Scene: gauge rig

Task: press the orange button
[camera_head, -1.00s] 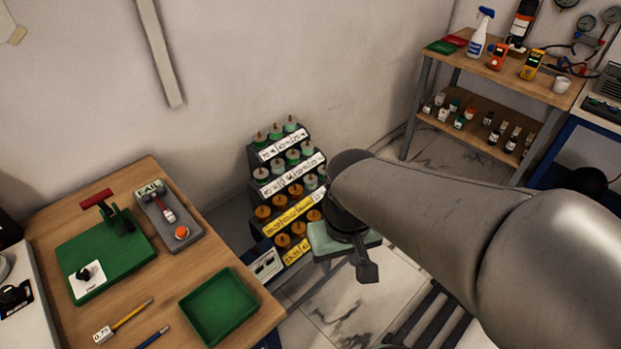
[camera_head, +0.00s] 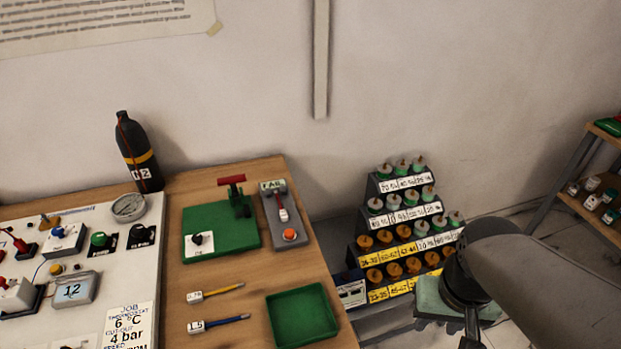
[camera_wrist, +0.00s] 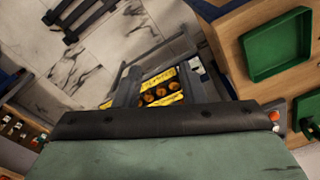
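The orange button (camera_head: 289,235) is a round cap at the near end of a grey panel (camera_head: 272,208) on the wooden bench. In the wrist view, a small orange cap (camera_wrist: 274,116), which looks like the button, shows at the right behind the gripper body. My gripper (camera_head: 471,325) is at the lower right of the head view, well right of the bench and apart from the button. Its fingertips are cut off or hidden, so its opening cannot be told.
A green tray (camera_head: 302,318) lies in front of the panel. A green board with a red-handled lever (camera_head: 231,180) stands left of it. A stepped rack (camera_head: 405,225) of several green and orange pots stands between the bench and my arm. A white instrument board (camera_head: 150,240) is at left.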

